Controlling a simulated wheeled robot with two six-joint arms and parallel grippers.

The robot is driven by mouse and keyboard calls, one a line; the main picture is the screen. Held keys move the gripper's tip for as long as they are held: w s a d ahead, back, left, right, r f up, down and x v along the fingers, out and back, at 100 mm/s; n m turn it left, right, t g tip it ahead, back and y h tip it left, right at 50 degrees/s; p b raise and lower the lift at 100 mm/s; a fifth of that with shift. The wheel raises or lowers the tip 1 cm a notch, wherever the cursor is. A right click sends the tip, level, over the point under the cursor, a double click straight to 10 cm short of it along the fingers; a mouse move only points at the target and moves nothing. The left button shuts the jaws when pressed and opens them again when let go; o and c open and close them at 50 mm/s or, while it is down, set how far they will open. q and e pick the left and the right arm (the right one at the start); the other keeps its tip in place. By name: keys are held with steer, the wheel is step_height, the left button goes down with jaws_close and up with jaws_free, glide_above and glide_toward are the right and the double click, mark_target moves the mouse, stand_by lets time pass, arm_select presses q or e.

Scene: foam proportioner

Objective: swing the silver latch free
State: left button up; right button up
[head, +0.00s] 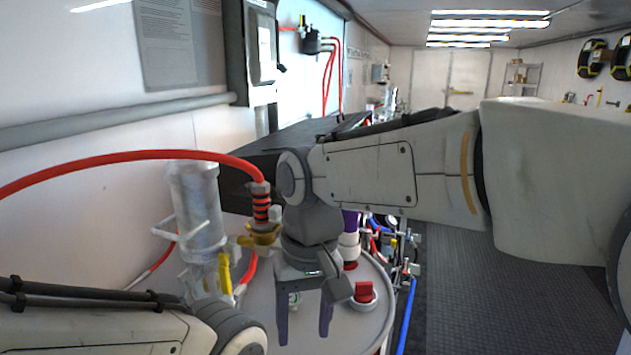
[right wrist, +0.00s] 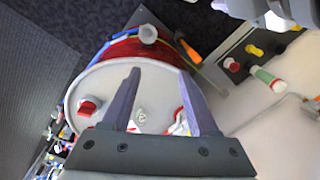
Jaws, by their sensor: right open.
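The white drum top (head: 258,310) lies below my right gripper (head: 304,322). The gripper points down with its two fingers apart and nothing between them. In the right wrist view the open fingers (right wrist: 160,78) reach over the drum top (right wrist: 112,82), with a small round silver fitting (right wrist: 140,118) between them. A silver, round-ended part (right wrist: 148,34) sits at the drum's rim, beyond the fingertips and apart from them. I cannot tell for sure which silver part is the latch. My left arm shows at lower left in the head view; its gripper is not visible.
A red knob (head: 363,292) stands on the drum top, right of the gripper. A silver cylinder (head: 197,212) with a red hose (head: 120,158) stands to the left. Hoses and valves crowd the drum's right side. The dark floor (head: 505,290) at right is clear.

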steer(key=w+d+r+m+p, duration=0.1)
steer(key=w+r+m+p, duration=0.1)
steer(key=w+r, duration=0.2)
steer(key=w+d+r+m+p, duration=0.1)
steer(key=w+r+m+p, duration=0.1)
steer(key=w+r, duration=0.3)
steer(key=w+d+r+m+p, duration=0.1)
steer(key=w+r+m+p, duration=0.2)
steer(key=r, duration=0.8)
steer(key=shift+w+r+h+p, duration=0.15)
steer(key=shift+w+p, duration=0.2)
steer(key=shift+w, duration=0.3)
steer(key=shift+w+r+h+p, duration=0.15)
steer(key=shift+w+p, duration=0.2)
steer(key=shift+w, duration=0.25)
arm_select(q)
step_height(320, 180, up, 10)
steer(key=shift+f, duration=0.2)
arm_select(e)
step_height(320, 180, down, 10)
steer(key=shift+r, duration=0.2)
jaws_close()
